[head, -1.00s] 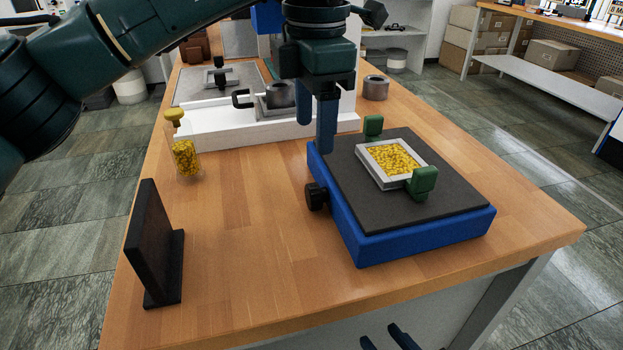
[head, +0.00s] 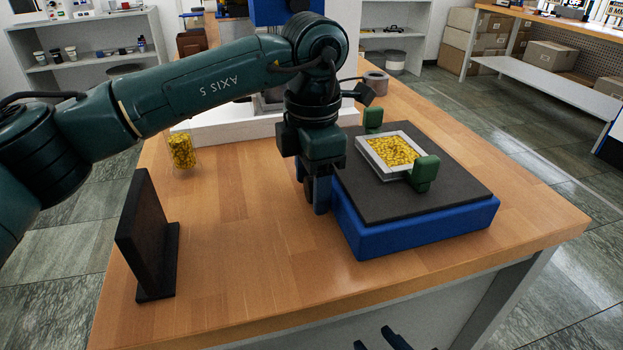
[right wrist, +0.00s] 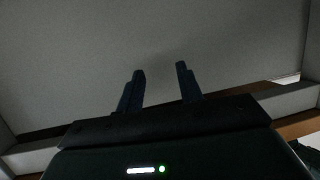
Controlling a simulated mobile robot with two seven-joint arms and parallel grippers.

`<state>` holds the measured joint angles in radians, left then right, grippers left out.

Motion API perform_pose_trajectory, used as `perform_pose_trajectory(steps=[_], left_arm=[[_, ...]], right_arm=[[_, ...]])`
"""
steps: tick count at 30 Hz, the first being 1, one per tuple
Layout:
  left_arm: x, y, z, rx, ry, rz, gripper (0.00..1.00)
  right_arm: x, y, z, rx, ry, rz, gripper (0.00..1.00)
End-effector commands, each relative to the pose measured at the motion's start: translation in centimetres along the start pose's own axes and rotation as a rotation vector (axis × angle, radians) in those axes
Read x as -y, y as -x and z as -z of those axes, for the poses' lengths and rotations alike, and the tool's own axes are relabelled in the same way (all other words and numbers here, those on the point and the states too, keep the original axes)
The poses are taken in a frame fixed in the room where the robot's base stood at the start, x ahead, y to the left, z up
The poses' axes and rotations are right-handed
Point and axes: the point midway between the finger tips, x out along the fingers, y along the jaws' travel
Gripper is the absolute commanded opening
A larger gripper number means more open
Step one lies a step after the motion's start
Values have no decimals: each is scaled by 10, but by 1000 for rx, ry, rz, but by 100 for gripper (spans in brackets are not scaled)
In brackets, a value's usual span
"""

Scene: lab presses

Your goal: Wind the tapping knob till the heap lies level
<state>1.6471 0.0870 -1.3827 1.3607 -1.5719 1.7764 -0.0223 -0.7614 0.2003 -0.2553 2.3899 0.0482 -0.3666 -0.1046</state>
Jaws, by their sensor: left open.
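The tapping machine is a blue base (head: 420,232) with a dark grey top plate (head: 375,205). On the plate a light grey square frame (head: 371,158) holds the heap of yellow granules (head: 394,151), whose surface looks slightly uneven. Green blocks (head: 425,174) stand at two of its corners. My left gripper (head: 315,206) is open, pointing down at the base's left side, where the black tapping knob is mostly hidden by the fingers. I cannot tell whether they touch it. My right gripper (right wrist: 160,88) is open and empty; its fingertips show at the head view's bottom edge (head: 383,340).
A dark upright plate (head: 142,235) stands at the table's left. A jar of yellow granules (head: 181,152) stands behind it. A white slab (head: 225,132) and a grey ring (head: 376,83) lie farther back. The front middle of the table is clear.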

Motion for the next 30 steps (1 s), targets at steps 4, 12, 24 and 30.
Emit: perform_pose_trajectory(steps=[4, 12, 24, 30], left_arm=[[0, 0, 0, 0, 0, 0, 48], [0, 0, 0, 0, 0, 0, 26], [2, -5, 0, 11, -3, -137, 15], [3, -2, 0, 21, 1, -243, 15]], right_arm=[[0, 0, 1, -1, 0, 1, 36], [0, -2, 2, -6, 2, 1, 36], [5, -11, -25, 18, 39, 14, 36], [6, -21, -17, -93, 95, 14, 36]])
